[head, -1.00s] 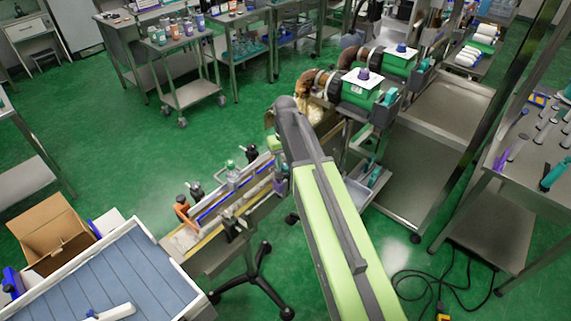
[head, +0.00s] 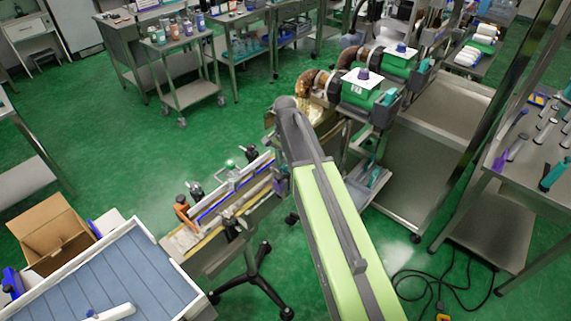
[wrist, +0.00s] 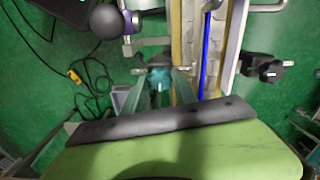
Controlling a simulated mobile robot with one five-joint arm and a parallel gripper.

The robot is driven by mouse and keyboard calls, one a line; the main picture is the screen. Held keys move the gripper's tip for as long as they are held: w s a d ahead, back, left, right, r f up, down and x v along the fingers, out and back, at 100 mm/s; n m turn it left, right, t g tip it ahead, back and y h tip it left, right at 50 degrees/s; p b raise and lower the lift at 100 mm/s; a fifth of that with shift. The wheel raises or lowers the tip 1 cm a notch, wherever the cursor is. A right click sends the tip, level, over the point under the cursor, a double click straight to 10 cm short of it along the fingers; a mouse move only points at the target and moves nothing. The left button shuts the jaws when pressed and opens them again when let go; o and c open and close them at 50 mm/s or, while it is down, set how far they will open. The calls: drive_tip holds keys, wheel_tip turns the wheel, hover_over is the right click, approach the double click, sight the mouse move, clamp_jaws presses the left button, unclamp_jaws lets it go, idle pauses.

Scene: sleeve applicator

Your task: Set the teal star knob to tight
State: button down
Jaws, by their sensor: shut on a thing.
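The teal star knob (wrist: 159,79) shows near the middle of the wrist view, at the left edge of the conveyor rails. My gripper (wrist: 160,84) reaches down over it from below in the picture, with a finger on either side. The fingers are shut on the knob and cover part of it. Any tight or loose marking cannot be made out. In the head view my own arm hides the gripper and the knob. The conveyor (head: 211,212) with its blue rail runs left of my arm there.
In the wrist view a black clamp knob (wrist: 271,69) stands right of the rails, and a dark round knob (wrist: 105,20) is at upper left. In the head view an open carton (head: 50,232) and a blue-grey table (head: 120,265) are at lower left. Cables lie on the floor at right.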

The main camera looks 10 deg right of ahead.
drive_tip(key=m, duration=0.4)
drive_tip(key=shift+m, duration=0.3)
drive_tip(key=m, duration=0.4)
drive_tip(key=shift+m, duration=0.3)
drive_tip(key=m, duration=0.4)
drive_tip(key=shift+m, duration=2.1)
drive_tip(key=c, duration=1)
unclamp_jaws()
drive_tip(key=shift+r, duration=0.1)
